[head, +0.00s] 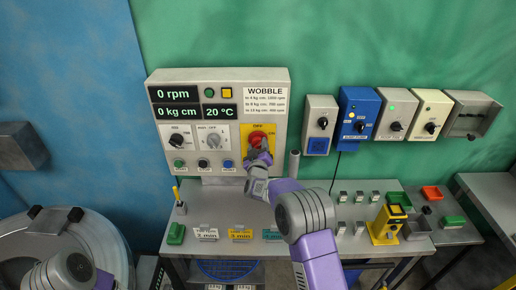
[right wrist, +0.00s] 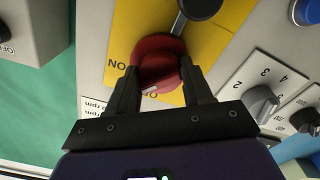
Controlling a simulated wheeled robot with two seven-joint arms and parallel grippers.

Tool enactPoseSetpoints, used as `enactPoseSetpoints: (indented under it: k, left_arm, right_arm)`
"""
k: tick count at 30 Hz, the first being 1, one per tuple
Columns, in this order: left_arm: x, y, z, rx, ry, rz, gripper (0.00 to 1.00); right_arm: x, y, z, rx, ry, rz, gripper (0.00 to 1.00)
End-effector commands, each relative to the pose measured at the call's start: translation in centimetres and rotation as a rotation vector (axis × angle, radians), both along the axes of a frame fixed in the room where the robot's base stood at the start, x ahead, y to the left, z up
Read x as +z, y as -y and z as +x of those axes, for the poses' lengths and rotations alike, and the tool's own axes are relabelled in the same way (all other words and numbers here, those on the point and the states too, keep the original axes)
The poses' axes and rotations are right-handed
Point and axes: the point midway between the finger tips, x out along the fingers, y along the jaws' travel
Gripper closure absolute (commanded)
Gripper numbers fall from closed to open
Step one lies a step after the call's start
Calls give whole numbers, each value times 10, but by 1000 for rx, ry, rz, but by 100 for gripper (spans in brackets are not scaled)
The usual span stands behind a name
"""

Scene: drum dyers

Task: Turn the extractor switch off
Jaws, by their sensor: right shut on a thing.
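The red rotary switch (head: 257,137) sits on a yellow plate on the grey control panel, with OFF above it and ON to its right in the head view. My right gripper (head: 258,153) is at this switch. In the right wrist view its two black fingers (right wrist: 160,82) are shut on the red knob (right wrist: 158,50), one on each side. A white mark on the knob points down and slightly left there, towards the gripper body. My left gripper is out of view.
The panel displays (head: 178,94) read 0 rpm, 0 kg cm and 20 °C. A blue box (head: 359,120) and other switch boxes hang to the right. Below is a grey table (head: 325,235) with coloured blocks and a yellow device (head: 388,224). A metal drum (head: 100,243) stands lower left.

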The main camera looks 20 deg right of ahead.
Motion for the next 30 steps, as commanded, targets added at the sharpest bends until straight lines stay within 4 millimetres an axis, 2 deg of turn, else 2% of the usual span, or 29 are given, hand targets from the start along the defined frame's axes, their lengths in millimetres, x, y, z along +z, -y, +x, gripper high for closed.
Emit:
enactPoseSetpoints:
  k: [18,30]
  left_arm:
    - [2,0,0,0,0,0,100]
    - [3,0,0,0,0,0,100]
  right_arm:
    - [1,0,0,1,-152,-531,80]
    - [1,1,0,0,-203,-704,80]
